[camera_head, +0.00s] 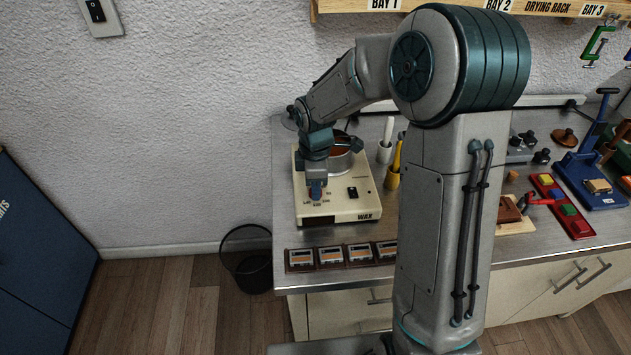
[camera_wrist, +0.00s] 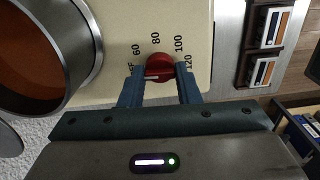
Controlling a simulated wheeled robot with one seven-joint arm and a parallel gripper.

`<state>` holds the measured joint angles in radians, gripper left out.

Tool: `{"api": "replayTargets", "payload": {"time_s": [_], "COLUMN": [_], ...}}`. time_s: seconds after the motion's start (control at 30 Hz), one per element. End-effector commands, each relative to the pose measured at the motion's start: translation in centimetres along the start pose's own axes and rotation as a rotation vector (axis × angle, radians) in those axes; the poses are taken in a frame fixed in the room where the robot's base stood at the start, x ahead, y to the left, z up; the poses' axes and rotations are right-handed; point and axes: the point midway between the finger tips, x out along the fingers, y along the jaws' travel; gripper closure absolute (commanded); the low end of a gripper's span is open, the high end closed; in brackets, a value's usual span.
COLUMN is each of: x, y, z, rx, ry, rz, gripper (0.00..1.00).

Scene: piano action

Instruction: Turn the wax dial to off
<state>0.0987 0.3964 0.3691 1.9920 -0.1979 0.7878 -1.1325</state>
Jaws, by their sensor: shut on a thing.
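The cream wax heater (camera_head: 345,210), labelled WAX, stands on the left end of the metal bench. Its red dial (camera_wrist: 160,63) shows in the wrist view, ringed by OFF, 60, 80, 100 and 120. A white mark on the dial lies toward its left side, the OFF side; the exact setting is hard to tell. My gripper (camera_head: 316,190) points down over the heater's front. In the wrist view my gripper (camera_wrist: 160,72) has one blue finger on each side of the dial and is shut on it. In the head view the gripper hides the dial.
A metal pot (camera_wrist: 80,60) of orange-brown wax sits on the heater close to the dial. A black switch (camera_head: 352,192) is to the dial's right. Framed cards (camera_head: 330,256) lie along the bench's front edge. White and yellow upright tools (camera_head: 395,165) stand to the right.

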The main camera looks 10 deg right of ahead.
Motion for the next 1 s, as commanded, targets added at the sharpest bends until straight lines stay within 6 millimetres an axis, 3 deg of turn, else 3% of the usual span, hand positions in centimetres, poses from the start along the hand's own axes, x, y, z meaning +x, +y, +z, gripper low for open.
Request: {"api": "replayTargets", "payload": {"time_s": [0.67, 0.7, 0.77, 1.0], "x": [-0.15, -0.15, -0.15, -0.06], "y": [0.14, 0.14, 0.14, 0.06], "z": [-0.1, -0.1, -0.09, -0.05], "rx": [-0.071, -0.071, -0.07, -0.069], "ry": [0.001, 0.001, 0.001, 0.001], "rz": [0.005, 0.005, 0.005, 0.002], "gripper": [0.93, 0.68, 0.51, 0.49]}}
